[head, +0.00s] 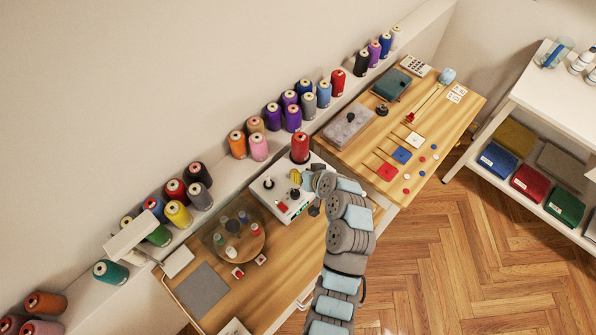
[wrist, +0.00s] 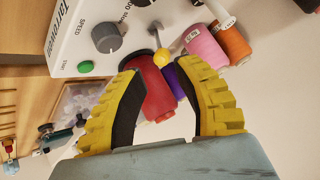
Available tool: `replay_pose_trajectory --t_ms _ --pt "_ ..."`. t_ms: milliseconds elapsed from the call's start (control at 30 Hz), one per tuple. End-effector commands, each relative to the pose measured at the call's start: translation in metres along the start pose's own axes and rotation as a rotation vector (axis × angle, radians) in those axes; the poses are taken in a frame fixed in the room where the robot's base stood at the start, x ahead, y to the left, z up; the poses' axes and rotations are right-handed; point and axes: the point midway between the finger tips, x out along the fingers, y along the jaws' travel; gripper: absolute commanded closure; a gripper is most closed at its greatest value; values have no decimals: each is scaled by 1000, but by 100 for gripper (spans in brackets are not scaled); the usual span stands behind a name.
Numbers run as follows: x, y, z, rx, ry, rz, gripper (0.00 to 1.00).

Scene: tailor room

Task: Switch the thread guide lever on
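The white winder machine (head: 270,190) stands on the wooden bench; its printed top with a "SPEED" label fills the upper left of the wrist view (wrist: 72,42). A thin lever with a yellow ball tip (wrist: 162,57), which looks like the thread guide lever, rises by the machine's edge. My gripper (wrist: 160,70) is open, with yellow fingers and black pads. The ball shows between and just beyond the fingertips; I cannot tell whether it touches a finger. In the head view my gripper (head: 306,183) is over the machine's right side, partly hiding it.
A grey speed knob (wrist: 107,38) and green button (wrist: 86,67) are beside the lever. A red spool (wrist: 152,88) shows between the fingers; it also stands behind the machine in the head view (head: 300,148). Pink (wrist: 205,45) and orange (wrist: 235,45) spools are nearby.

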Motion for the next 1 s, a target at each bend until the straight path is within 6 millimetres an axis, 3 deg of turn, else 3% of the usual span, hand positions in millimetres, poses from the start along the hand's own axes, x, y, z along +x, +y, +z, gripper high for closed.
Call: replay_pose_trajectory --t_ms 333,1000 --pt "-34 0 0 0 2 2 68" --pt "-38 0 1 0 -1 1 68"
